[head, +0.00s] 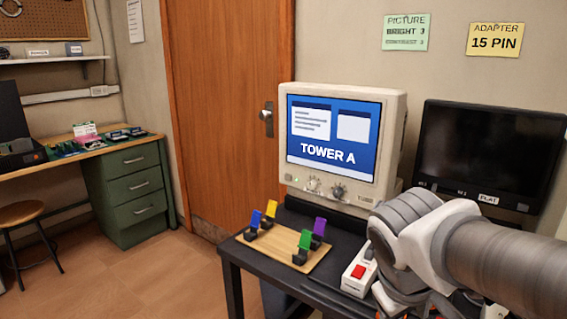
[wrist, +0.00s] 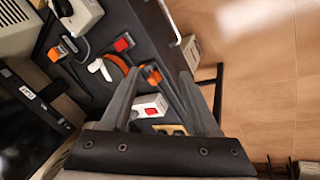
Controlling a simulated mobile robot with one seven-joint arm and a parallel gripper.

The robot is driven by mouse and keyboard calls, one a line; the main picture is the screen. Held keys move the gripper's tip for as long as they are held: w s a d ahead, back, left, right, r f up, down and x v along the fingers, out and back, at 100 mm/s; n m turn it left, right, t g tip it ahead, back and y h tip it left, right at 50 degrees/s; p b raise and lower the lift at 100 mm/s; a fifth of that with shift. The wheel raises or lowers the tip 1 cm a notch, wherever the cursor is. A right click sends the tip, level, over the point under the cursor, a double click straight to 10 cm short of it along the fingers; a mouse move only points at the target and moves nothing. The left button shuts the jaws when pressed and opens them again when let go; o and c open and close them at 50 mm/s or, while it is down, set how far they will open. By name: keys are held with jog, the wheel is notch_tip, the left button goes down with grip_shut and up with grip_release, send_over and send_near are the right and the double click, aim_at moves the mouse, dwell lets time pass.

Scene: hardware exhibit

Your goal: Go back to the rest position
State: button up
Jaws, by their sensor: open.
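My gripper (wrist: 160,75) is open in the wrist view, its two dark fingers spread apart with nothing held between them. It hangs above the dark table (wrist: 140,30). Between and beyond the fingers lies a white box with a red switch (wrist: 150,105), apart from them as far as I can tell. In the head view my arm comes in from the right, in front of the table; its fingers cannot be made out there.
A CRT monitor (head: 333,140) reading TOWER A stands on the table, with a dark flat screen (head: 490,150) to its right. A wooden board (head: 285,250) holds colored cards in stands. Orange connectors (wrist: 150,75) lie near the fingers. Open floor (head: 130,280) is at left.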

jog(key=s+a+r+m+t+y, duration=0.1)
jog(key=s+a+m+t+y, duration=0.15)
jog(key=s+a, duration=0.2)
notch_tip(320, 180, up, 21)
jog(key=m+p, duration=0.1)
jog(key=p, duration=1.9)
jog(key=shift+s+d+y+p, duration=0.15)
jog(key=shift+s+y+p, duration=0.15)
jog(key=shift+s+y, duration=0.05)
jog(key=shift+g, duration=0.25)
dwell(1.6)
